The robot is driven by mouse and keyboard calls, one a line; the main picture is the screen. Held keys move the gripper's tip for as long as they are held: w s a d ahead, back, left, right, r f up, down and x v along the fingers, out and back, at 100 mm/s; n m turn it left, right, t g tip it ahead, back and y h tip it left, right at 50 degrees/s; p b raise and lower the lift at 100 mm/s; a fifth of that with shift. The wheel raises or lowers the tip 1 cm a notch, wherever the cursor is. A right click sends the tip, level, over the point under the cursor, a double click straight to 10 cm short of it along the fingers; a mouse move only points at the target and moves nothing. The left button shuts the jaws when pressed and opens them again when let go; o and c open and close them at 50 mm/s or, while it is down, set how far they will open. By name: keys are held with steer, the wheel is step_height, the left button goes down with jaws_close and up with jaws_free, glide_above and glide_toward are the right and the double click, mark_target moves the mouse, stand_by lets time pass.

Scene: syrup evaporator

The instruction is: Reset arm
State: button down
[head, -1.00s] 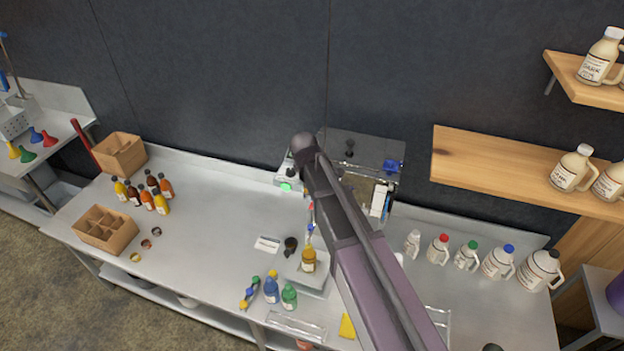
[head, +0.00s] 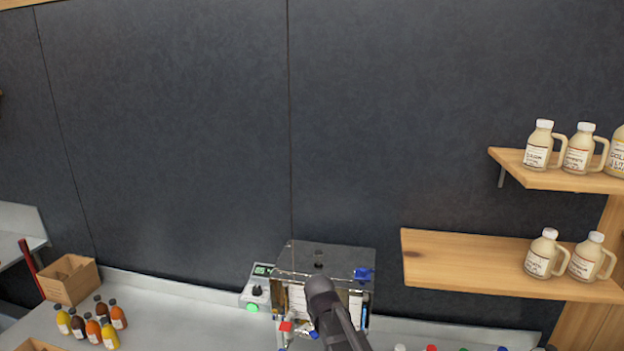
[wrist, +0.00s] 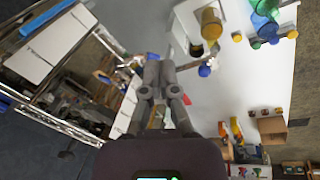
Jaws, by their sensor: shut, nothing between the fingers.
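My gripper (wrist: 160,72) is shut and empty in the wrist view, its fingers together over the worktop. In the head view only part of my dark arm shows at the bottom, in front of the evaporator (head: 295,262); the gripper itself cannot be made out there.
Wooden shelves (head: 450,262) with cream jugs are on the right wall. An amber bottle (wrist: 211,24) stands near the gripper in the wrist view.

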steer(key=s+d+f+m+g+b, duration=0.2)
steer(key=s+d+f+m+b, duration=0.7)
steer(key=d, duration=0.5)
steer(key=s+f, duration=0.2)
steer(key=s, duration=0.1)
steer(key=shift+s+f+y+b, duration=0.25)
steer(key=shift+s+y+b, duration=0.1)
steer(key=shift+y, duration=0.05)
stand_by(0.8)
